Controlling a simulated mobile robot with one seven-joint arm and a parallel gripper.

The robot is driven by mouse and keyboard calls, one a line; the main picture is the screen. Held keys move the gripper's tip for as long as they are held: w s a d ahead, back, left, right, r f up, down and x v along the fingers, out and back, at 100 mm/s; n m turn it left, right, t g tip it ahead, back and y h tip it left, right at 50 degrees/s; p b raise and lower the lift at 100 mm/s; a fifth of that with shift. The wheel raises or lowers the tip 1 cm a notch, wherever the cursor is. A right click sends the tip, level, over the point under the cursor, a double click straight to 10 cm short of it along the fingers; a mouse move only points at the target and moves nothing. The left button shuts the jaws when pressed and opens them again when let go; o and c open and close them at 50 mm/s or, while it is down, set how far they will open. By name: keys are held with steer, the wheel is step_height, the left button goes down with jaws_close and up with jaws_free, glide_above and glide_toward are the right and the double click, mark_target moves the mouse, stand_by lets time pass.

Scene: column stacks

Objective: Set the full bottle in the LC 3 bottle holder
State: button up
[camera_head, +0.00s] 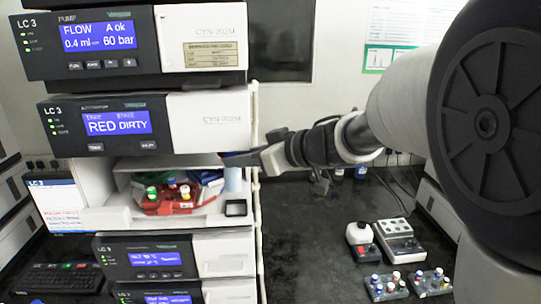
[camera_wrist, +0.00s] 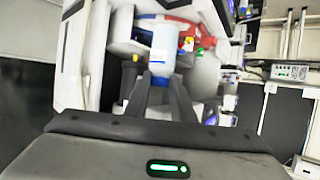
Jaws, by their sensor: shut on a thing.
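My gripper (camera_head: 240,156) reaches in from the right to the open bay of the LC 3 stack. It is shut on the blue top of a pale blue bottle (camera_head: 233,178), which hangs upright below the fingers. In the wrist view the bottle (camera_wrist: 164,40) shows a white label, with its top between the fingertips (camera_wrist: 160,82). A small black square-rimmed fitting (camera_head: 236,208) on the bay's front right lies below the bottle, apart from it. It looks like the bottle holder, but I cannot tell for certain.
A red tray (camera_head: 168,207) with several capped vials stands in the bay, left of the bottle. The autosampler (camera_head: 105,123) is just above the bay, and more LC 3 modules (camera_head: 150,260) are below. A pale vertical post (camera_head: 257,220) runs along the stack's right side.

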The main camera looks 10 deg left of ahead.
mark_target(239, 181)
steer(key=shift+f+b, duration=2.2)
steer(key=shift+b, duration=0.6)
steer(key=shift+r, duration=0.25)
steer(key=shift+s+d+p, duration=0.1)
steer(key=shift+d+p, duration=0.1)
steer(key=shift+p, duration=0.55)
steer(key=shift+f+b, duration=0.3)
steer(key=shift+f, duration=0.65)
steer(key=o, duration=0.9)
